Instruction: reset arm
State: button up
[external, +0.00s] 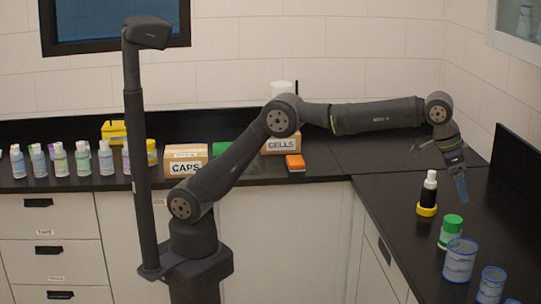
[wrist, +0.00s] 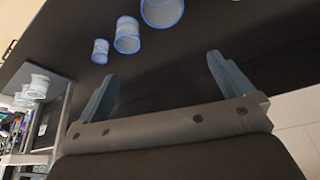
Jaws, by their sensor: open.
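My gripper (external: 461,188) hangs over the right-hand black counter, past the black bottle, with its blue-grey fingers pointing down. In the wrist view my gripper (wrist: 165,80) has its two fingers wide apart with nothing between them. A black bottle with a white cap (external: 429,190) stands in a yellow ring base on the counter, just left of my gripper. A green-capped bottle (external: 450,233) stands nearer the front. Clear blue-rimmed beakers (external: 460,262) stand in front of it. Blue-rimmed beakers also show in the wrist view (wrist: 127,36).
Several small bottles (external: 60,160) line the back counter at left. A box marked CAPS (external: 186,160), a box marked CELLS (external: 281,142) and an orange block (external: 295,163) stand along the back. The counter corner (external: 350,155) under my forearm is clear. A black raised panel (external: 517,165) borders the right.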

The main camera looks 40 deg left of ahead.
jog(key=w+a+n+t, duration=0.1)
jog(key=w+a+n, duration=0.2)
jog(key=w+a, duration=0.4)
jog(key=shift+w+a+y, duration=0.2)
jog(key=shift+w+y, duration=0.1)
jog(key=shift+w, duration=4.55)
